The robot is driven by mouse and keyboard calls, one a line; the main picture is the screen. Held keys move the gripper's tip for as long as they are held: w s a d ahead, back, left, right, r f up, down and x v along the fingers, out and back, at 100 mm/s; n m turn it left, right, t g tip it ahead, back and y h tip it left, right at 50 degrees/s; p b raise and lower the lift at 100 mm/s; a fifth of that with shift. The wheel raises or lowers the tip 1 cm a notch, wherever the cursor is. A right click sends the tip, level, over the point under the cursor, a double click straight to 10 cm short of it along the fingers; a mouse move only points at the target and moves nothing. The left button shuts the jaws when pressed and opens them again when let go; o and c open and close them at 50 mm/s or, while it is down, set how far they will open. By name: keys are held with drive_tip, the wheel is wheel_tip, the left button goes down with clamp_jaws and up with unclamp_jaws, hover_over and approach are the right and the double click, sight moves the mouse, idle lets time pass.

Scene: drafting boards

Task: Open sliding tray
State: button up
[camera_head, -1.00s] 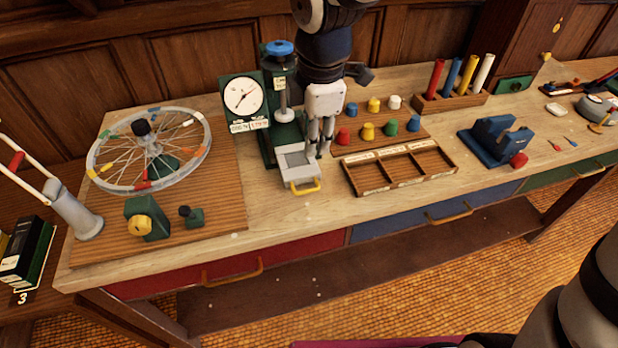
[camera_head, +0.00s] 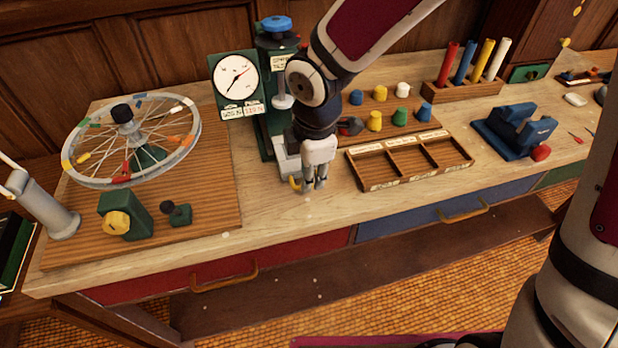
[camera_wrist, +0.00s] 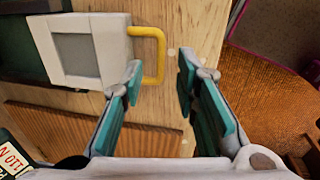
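The sliding tray (camera_head: 284,163) is a small white drawer with a grey top panel at the foot of the green press (camera_head: 268,125). It also shows in the wrist view (camera_wrist: 82,50), where its yellow loop handle (camera_wrist: 161,55) points right. In the head view the handle (camera_head: 294,184) is partly hidden by my gripper. My gripper (camera_head: 314,186) points down just in front of the tray. In the wrist view its two fingers (camera_wrist: 160,72) are apart, with the handle's outer bar showing between them. I cannot tell whether they touch it.
A wooden sorting box (camera_head: 408,157) with compartments stands right of my gripper, with coloured pegs (camera_head: 375,121) behind it. A spoked wheel (camera_head: 130,145) on a wooden board is at the left. Bare benchtop (camera_head: 290,217) lies in front of the tray, above the red drawer (camera_head: 225,271).

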drive_tip(key=shift+w+f+b, duration=0.2)
drive_tip(key=shift+f+b, duration=0.1)
drive_tip(key=shift+f, duration=1)
drive_tip(key=shift+c, duration=0.3)
clamp_jaws()
drive_tip(key=shift+s+d+p, duration=0.2)
drive_tip(key=shift+s+p, duration=0.15)
drive_tip(key=shift+s, duration=0.65)
drive_tip(key=shift+o, duration=0.3)
unclamp_jaws()
drive_tip(key=shift+f, duration=0.1)
wheel_tip(320, 180, up, 16)
drive_tip(key=s+p, duration=0.2)
drive_tip(key=p, duration=1.1)
drive_tip(key=shift+s+d, duration=0.25)
drive_tip(key=shift+d, duration=0.15)
